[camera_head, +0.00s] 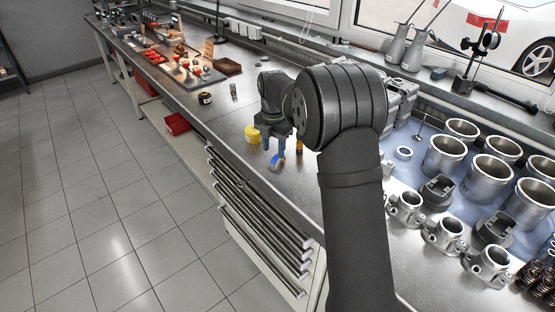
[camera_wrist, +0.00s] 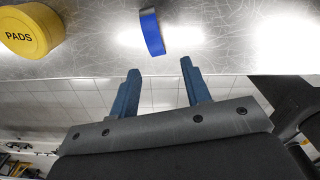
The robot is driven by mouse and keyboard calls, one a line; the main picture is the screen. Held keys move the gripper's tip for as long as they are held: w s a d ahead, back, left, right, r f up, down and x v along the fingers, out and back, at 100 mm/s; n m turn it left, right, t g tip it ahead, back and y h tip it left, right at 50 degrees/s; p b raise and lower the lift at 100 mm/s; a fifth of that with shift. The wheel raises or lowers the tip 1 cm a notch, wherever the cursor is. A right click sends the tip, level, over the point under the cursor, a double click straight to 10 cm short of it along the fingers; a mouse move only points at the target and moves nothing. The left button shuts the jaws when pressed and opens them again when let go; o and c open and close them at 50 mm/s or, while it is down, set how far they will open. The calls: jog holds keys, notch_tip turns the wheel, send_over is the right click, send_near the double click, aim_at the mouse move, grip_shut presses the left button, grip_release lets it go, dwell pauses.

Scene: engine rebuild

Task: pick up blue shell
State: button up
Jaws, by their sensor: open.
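The blue shell (camera_head: 276,164) is a thin curved piece on the metal bench top, near the front edge. In the wrist view the blue shell (camera_wrist: 152,32) shows beyond the fingertips, roughly in line with the gap between them. My gripper (camera_head: 273,148) is close by the shell in the head view. In the wrist view its two blue fingers (camera_wrist: 160,68) are apart with nothing between them. I cannot tell the exact height of the fingers over the bench.
A yellow tin marked PADS (camera_wrist: 32,30) stands left of the shell; it also shows in the head view (camera_head: 252,134). A small dark tin (camera_head: 205,98) stands further along the bench. Metal cylinders (camera_head: 445,155) and housings (camera_head: 405,208) crowd the right side. The bench's front edge is close.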

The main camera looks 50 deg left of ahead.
aim_at(273, 162)
notch_tip(273, 162, down, 5)
jog(key=shift+a+f, duration=0.1)
jog(key=shift+a, duration=0.05)
grip_shut()
dwell(0.4)
